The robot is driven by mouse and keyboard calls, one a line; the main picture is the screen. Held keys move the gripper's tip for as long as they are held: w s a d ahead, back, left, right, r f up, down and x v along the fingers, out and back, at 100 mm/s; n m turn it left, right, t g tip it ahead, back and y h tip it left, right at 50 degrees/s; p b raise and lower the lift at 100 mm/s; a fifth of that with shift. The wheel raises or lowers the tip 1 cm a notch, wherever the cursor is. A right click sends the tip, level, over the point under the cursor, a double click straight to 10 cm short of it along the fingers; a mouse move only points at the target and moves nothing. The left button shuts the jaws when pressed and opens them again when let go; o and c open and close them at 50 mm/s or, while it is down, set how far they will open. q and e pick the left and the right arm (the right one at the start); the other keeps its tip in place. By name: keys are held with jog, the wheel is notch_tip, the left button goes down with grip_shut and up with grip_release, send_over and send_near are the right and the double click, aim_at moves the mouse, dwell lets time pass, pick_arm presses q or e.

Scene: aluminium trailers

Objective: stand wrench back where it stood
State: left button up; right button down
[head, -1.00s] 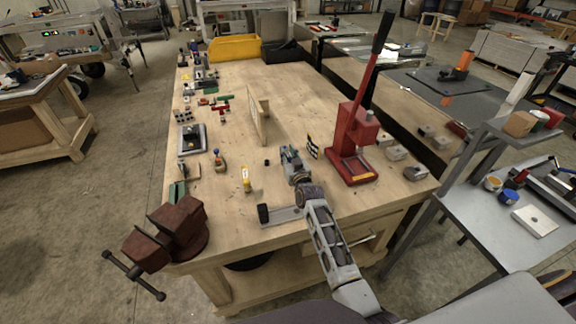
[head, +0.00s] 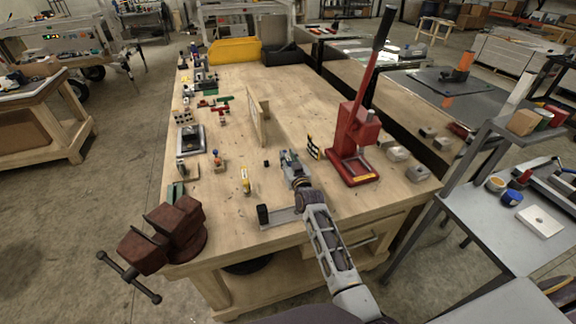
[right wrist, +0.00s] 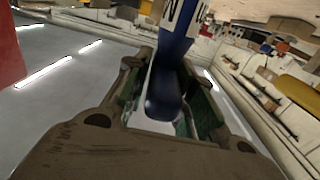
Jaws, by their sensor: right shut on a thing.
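My right gripper (head: 290,160) is over the front half of the wooden workbench, left of the red press. The right wrist view shows its two fingers (right wrist: 168,100) closed around a blue, smooth-bodied thing with a white lettered part at its upper end, which I take to be the wrench (right wrist: 168,85). My left gripper is not in view.
The red press (head: 355,140) with its long lever stands close on the right. A small black-and-yellow card (head: 313,148) stands between. An upright wooden board (head: 258,117) is behind left. A vise (head: 175,232) is at the front left corner. Small tools line the left edge; the bench's back middle is clear.

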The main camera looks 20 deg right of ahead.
jog(key=shift+f+b, duration=0.9)
jog(key=shift+f, duration=0.25)
jog(key=shift+f, duration=0.1)
jog(key=c, duration=1.2)
grip_release()
jog(key=s, duration=1.2)
jog(key=shift+r+b, duration=0.2)
jog(key=shift+b, duration=0.2)
jog(key=shift+d, duration=0.1)
